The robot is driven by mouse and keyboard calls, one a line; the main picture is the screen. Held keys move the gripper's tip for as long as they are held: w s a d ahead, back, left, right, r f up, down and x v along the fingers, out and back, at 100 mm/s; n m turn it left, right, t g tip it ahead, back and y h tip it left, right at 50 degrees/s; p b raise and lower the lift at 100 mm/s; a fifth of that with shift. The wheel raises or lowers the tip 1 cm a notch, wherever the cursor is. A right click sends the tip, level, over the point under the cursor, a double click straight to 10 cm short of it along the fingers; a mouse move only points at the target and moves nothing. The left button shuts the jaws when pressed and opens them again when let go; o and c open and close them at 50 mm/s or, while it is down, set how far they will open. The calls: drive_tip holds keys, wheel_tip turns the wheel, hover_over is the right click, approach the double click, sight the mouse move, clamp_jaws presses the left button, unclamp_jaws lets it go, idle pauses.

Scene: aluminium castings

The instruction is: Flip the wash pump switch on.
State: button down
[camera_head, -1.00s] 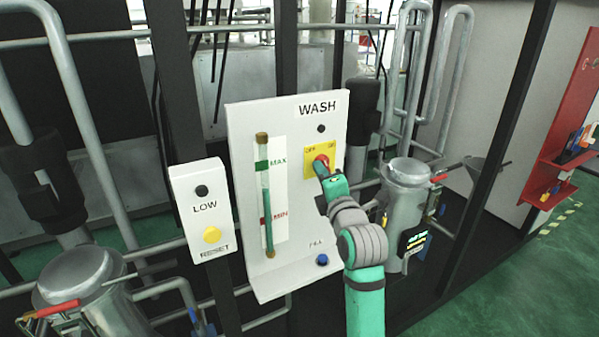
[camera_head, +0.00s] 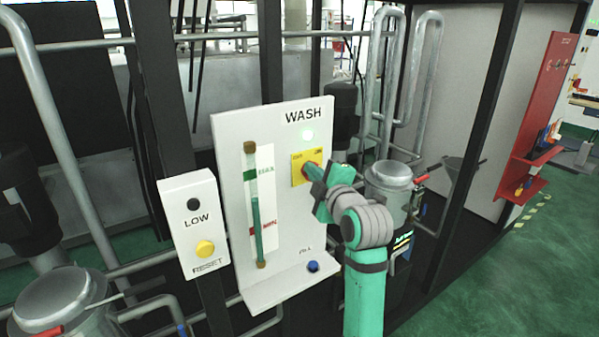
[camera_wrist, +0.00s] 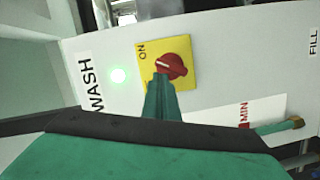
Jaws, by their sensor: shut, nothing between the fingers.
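The wash pump switch is a red rotary knob (camera_wrist: 172,66) on a yellow plate (camera_wrist: 180,48) of the white WASH panel (camera_head: 229,150). In the wrist view its pale mark points left and a little up, near the word ON. A lamp above the plate glows pale green (camera_head: 308,135); it also shows in the wrist view (camera_wrist: 118,76). My gripper (camera_wrist: 160,80) is shut and empty, its fingertips at the knob's edge; whether they touch it I cannot tell. In the head view the gripper covers part of the knob.
The panel also bears a sight tube (camera_head: 254,215) with MAX and MIN marks and a blue button (camera_head: 313,267) lower right. A LOW box (camera_head: 197,222) with a yellow RESET button (camera_head: 205,249) stands to the left. A metal vessel (camera_head: 388,180) and pipes are behind my arm.

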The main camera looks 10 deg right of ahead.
drive_tip(key=shift+a+r, duration=0.3)
drive_tip(key=shift+a, duration=0.1)
drive_tip(key=shift+s+a+r, duration=0.65)
drive_tip(key=shift+a+r, duration=0.15)
drive_tip(key=v, duration=1)
drive_tip(key=shift+r, duration=0.15)
